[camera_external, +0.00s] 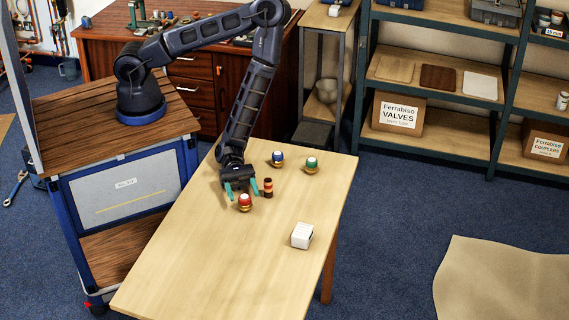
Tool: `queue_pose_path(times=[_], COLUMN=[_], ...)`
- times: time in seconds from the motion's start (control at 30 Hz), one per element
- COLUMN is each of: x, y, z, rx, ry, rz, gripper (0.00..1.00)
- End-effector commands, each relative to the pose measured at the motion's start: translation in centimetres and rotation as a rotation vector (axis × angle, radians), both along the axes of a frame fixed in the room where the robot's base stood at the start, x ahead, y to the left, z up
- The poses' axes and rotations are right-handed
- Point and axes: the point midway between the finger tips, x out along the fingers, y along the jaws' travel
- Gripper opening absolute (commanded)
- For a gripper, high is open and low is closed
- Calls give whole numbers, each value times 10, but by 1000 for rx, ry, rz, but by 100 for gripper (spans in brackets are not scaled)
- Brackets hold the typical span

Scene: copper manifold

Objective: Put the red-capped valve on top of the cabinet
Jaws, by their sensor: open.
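The red-capped valve (245,204) stands upright on the light wooden table, its brass-coloured body under a red cap with a pale top. My gripper (242,193) points down with its two teal fingers apart, just behind and above the valve in the picture. The fingers are spread to either side of it, and nothing shows held between them. I cannot tell whether a finger touches the valve. The reddish-brown cabinet (202,92) with drawers stands at the back left, behind my arm. Several tools and small parts lie on its top.
A blue-capped valve (277,159) and a green-capped valve (312,165) stand farther back. A white block (302,235) sits near the right edge. The table's front (195,270) is clear.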

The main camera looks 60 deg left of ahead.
Motion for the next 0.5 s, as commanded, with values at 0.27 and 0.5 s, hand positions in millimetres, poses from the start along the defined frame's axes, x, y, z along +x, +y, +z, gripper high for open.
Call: queue_pose_path(times=[0.27, 0.5], x=[-8, -9], y=[-34, -45], z=[1, 1], rx=[-2, -1], ry=[0, 0], rz=[-3, 0], gripper=[61, 61])
